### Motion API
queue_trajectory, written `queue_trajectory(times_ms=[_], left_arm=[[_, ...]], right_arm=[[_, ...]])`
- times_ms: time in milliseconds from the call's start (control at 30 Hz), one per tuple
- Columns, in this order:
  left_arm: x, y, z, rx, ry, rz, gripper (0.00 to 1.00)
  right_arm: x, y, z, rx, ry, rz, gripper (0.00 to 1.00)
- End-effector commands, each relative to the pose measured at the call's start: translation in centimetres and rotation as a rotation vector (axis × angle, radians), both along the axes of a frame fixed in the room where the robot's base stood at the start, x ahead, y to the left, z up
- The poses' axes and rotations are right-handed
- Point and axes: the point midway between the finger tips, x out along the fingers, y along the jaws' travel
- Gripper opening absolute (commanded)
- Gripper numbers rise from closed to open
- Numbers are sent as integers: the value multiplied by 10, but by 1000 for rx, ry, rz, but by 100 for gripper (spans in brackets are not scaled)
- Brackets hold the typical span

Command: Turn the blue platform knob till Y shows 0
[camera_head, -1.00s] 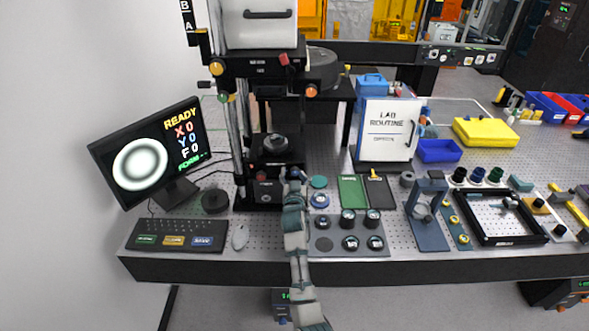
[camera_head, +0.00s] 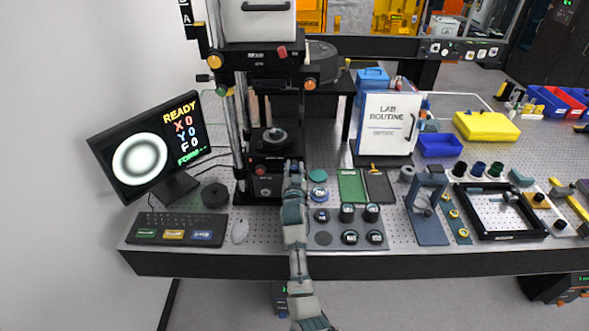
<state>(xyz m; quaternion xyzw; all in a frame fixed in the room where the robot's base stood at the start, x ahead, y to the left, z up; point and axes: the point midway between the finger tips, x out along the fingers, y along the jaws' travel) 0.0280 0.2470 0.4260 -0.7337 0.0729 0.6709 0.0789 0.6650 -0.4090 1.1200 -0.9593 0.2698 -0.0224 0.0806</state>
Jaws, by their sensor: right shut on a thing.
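The interferometer (camera_head: 268,140) stands at the back left of the bench, with a dark round part (camera_head: 273,137) on its stage. My right gripper (camera_head: 294,170) is at the right front of its base, shut on the blue platform knob, which the fingers mostly hide. My right arm reaches up to it from the bottom of the view. The monitor (camera_head: 150,150) to the left shows round grey fringes and reads READY, X 0, Y 0, F 0 and FORM with dashes. My left gripper is not in view.
A keyboard (camera_head: 174,229), a mouse (camera_head: 240,231) and a black puck (camera_head: 215,195) lie left of my arm. A grey tray of round parts (camera_head: 324,238) is close on its right. Green (camera_head: 351,186) and black panels, a LAB ROUTINE board (camera_head: 388,125) and a black frame (camera_head: 500,237) stand further right.

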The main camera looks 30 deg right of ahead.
Motion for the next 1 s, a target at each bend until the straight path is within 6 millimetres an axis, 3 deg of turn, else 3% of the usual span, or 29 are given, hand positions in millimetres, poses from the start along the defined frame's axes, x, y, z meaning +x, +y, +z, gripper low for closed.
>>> queue_trajectory(times_ms=[267,300,367,400,767,1000], left_arm=[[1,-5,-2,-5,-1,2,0],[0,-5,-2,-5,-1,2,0],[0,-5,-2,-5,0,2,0],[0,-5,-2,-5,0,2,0],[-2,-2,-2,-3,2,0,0],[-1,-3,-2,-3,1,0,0]], right_arm=[[1,1,8,37,-41,3,0],[1,1,8,37,-41,3,40],[1,0,7,37,-41,2,55],[1,0,7,37,-39,2,58],[-6,3,3,40,-34,0,58],[-44,27,1,42,-33,1,58]])
